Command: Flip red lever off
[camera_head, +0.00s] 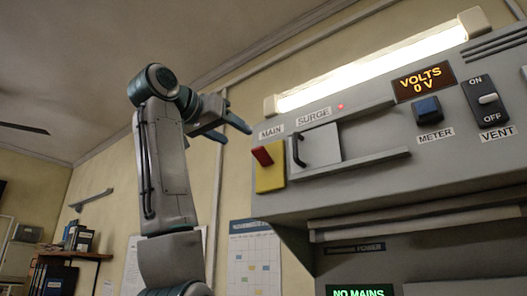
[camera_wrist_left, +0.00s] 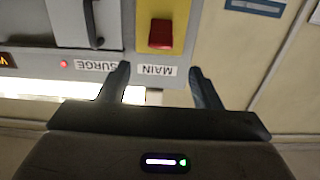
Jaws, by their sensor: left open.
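The red lever (camera_head: 262,156) sits at the upper part of its yellow plate (camera_head: 270,180), under the MAIN label, at the left end of the grey console. Its paddle sticks out from the plate, toward the top. My left gripper (camera_head: 232,130) is open and empty, above and left of the lever, apart from it. The left wrist view, upside down, shows the red lever (camera_wrist_left: 160,34) ahead of and between the two spread fingers (camera_wrist_left: 159,71), with the MAIN label nearer the fingertips. My right gripper is in neither view.
Right of the lever are the SURGE cover (camera_head: 320,146) with its dark handle and a rail (camera_head: 350,163) below it. A bright lamp (camera_head: 375,68) runs above. Open air lies left of the console.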

